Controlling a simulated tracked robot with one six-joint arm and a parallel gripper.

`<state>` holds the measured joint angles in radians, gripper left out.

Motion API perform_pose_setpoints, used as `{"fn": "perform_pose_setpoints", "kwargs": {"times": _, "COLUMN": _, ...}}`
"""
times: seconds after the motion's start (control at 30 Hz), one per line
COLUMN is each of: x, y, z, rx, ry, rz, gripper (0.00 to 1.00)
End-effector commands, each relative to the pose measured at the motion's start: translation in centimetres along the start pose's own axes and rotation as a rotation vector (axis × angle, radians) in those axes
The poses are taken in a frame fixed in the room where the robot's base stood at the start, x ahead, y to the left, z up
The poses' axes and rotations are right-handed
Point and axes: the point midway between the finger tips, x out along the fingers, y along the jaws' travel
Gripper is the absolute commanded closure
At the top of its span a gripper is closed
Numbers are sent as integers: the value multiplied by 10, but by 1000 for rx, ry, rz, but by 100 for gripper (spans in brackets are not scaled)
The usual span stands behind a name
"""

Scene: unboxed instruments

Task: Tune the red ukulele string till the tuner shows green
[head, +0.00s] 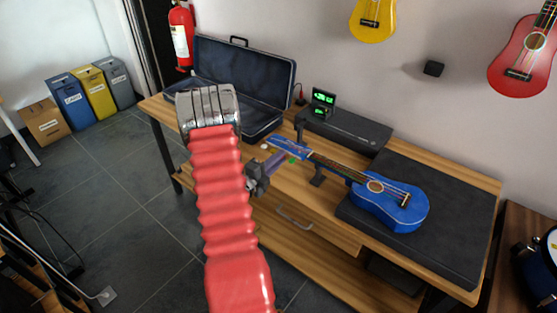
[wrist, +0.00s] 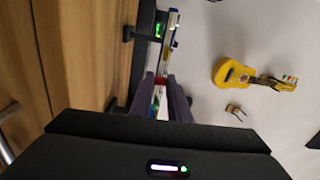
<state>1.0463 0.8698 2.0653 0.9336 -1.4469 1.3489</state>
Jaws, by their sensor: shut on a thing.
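The blue ukulele (head: 390,207) lies with its body on a dark mat and its neck propped on a stand, headstock (head: 288,146) to the left. The tuner (head: 323,101) stands behind the headstock with green lit on its screen; green also shows on it in the wrist view (wrist: 159,30). My gripper (head: 283,162) is at the near side of the headstock. In the wrist view its fingers (wrist: 163,84) are closed on a small red part, apparently the red tuning peg (wrist: 161,80). The fingers hide most of the peg. The red string is too small to make out.
An open dark case (head: 245,76) lies at the table's left, and a black box (head: 348,128) sits behind the neck. Yellow (head: 373,20) and red (head: 524,55) ukuleles hang on the wall. My red arm covers the front left.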

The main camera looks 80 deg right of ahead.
Motion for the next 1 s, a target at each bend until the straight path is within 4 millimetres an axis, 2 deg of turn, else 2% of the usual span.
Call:
{"fn": "perform_pose_setpoints", "kwargs": {"times": 0.17, "x": 0, "y": 1, "z": -1, "rx": -2, "ry": 3, "rz": 1, "gripper": 100}}
{"fn": "perform_pose_setpoints", "kwargs": {"times": 0.2, "x": 0, "y": 1, "z": -1, "rx": -2, "ry": 3, "rz": 1, "gripper": 83}}
{"fn": "perform_pose_setpoints", "kwargs": {"times": 0.3, "x": 0, "y": 1, "z": -1, "rx": -2, "ry": 2, "rz": 1, "gripper": 76}}
{"fn": "perform_pose_setpoints", "kwargs": {"times": 0.67, "x": -4, "y": 0, "z": 0, "rx": -2, "ry": 0, "rz": 0, "gripper": 76}}
{"fn": "perform_pose_setpoints", "kwargs": {"times": 0.87, "x": -24, "y": 0, "z": 1, "rx": -3, "ry": -2, "rz": 2, "gripper": 76}}
{"fn": "perform_pose_setpoints", "kwargs": {"times": 1.0, "x": -47, "y": 1, "z": 2, "rx": -3, "ry": -4, "rz": 1, "gripper": 76}}
